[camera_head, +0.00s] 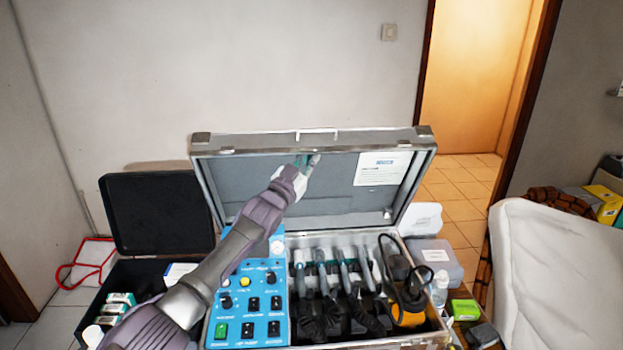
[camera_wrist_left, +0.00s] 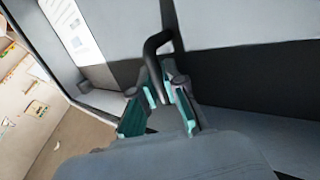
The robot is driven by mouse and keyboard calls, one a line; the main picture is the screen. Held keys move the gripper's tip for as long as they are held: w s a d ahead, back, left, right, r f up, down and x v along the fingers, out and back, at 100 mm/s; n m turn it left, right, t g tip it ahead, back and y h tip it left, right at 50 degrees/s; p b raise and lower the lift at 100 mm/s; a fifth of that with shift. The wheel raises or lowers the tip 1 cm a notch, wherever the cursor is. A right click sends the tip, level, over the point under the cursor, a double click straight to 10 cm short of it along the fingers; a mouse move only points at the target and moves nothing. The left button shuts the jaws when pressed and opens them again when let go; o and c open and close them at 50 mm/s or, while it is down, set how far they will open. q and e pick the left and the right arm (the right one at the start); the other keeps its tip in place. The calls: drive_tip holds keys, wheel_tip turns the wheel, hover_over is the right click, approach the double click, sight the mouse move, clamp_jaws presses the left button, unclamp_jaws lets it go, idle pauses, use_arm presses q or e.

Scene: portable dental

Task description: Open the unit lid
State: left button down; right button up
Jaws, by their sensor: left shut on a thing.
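The unit lid (camera_head: 335,182) stands raised above the metal case (camera_head: 420,339), with its grey inner side facing me. A white label (camera_head: 382,169) is on its upper right. My left gripper (camera_head: 307,163) is at the upper middle of the lid's inner side. In the left wrist view its fingers (camera_wrist_left: 167,96) are shut on a dark curved handle (camera_wrist_left: 157,43) in front of the grey lid surface. The handle's lower end is between the fingers. In the head view I cannot make out this handle behind the fingers. My right gripper is not in view.
The case holds a blue control panel (camera_head: 265,303), a row of handpieces (camera_head: 341,272) and coiled dark hoses. A smaller open black case (camera_head: 160,212) stands at the left. A white padded chair (camera_head: 558,270) is at the right. Boxes crowd the case's right side.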

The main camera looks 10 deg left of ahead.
use_arm(q)
drive_tip(key=shift+w+a+r+n+g+y+b, duration=0.15)
drive_tip(key=shift+w+r+n+y+b, duration=0.1)
drive_tip(key=shift+w, duration=0.45)
drive_tip(key=shift+w+a+r+n+g+y+b, duration=0.1)
drive_tip(key=shift+w+r+n+g+y, duration=0.1)
drive_tip(key=shift+w, duration=0.5)
